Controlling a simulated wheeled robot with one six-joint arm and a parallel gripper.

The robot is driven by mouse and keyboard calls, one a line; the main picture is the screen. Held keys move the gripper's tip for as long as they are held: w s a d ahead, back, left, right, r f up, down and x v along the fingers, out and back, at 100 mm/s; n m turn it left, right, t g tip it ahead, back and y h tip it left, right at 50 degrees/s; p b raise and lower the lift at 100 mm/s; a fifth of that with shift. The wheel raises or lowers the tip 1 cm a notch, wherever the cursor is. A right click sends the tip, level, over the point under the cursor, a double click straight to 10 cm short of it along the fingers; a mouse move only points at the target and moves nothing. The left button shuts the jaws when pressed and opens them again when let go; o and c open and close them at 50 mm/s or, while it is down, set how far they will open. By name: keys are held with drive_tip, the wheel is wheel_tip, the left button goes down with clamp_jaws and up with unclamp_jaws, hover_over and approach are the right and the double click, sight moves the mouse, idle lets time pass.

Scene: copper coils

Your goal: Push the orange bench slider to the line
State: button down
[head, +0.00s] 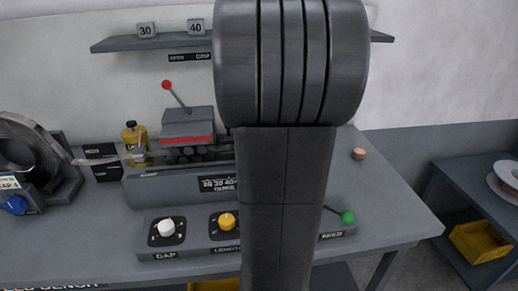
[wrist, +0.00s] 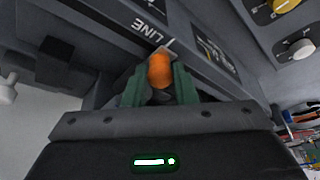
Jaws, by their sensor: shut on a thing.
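The orange slider knob (wrist: 160,72) shows in the wrist view, between the green fingers of my gripper (wrist: 160,86). The fingers are closed on it. A white line mark (wrist: 168,44) with the label LINE (wrist: 145,27) lies on the grey rail just beyond the knob. The knob is close to the mark; I cannot tell whether they are exactly level. In the head view my arm covers the middle of the bench, so the slider and my gripper are hidden there.
The grey bench (head: 95,235) carries a panel with a white knob (head: 166,228), a yellow knob (head: 226,221) and a green-tipped lever (head: 347,217). A red-tipped lever (head: 167,85) rises behind. A yellow bottle (head: 134,136) stands at the back left. A side table (head: 455,180) stands at right.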

drive_tip(key=c, duration=1.2)
unclamp_jaws()
drive_tip(key=v, duration=1.4)
drive_tip(key=shift+p, duration=0.4)
drive_tip(key=shift+f, duration=0.1)
drive_tip(key=x, duration=1.4)
drive_tip(key=shift+b, duration=0.4)
drive_tip(key=shift+s+a, duration=0.1)
drive_tip(key=shift+a, duration=0.25)
